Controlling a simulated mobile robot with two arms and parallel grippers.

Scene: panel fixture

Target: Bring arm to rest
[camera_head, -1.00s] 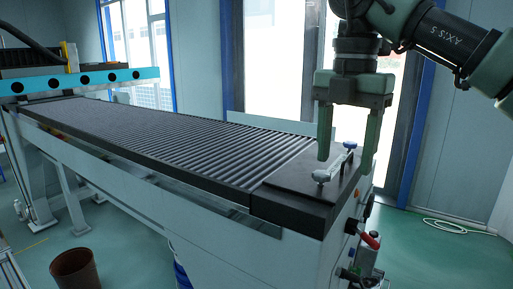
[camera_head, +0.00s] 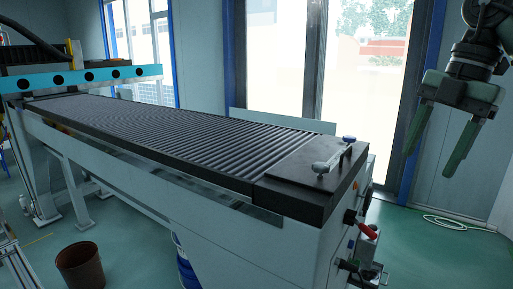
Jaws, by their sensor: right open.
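My right gripper (camera_head: 437,155) is at the upper right, in the air to the right of the machine. Its two green fingers are apart, tilted down and to the left, with nothing between them. Part of my right arm is cut off by the top right corner of the view. My left gripper is not in view.
A long machine bed with ribbed rollers (camera_head: 180,131) runs from the left to the middle. A small handle (camera_head: 335,157) sits on its flat end plate. A red lever (camera_head: 367,232) is on its end face. A brown bin (camera_head: 80,267) stands on the floor.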

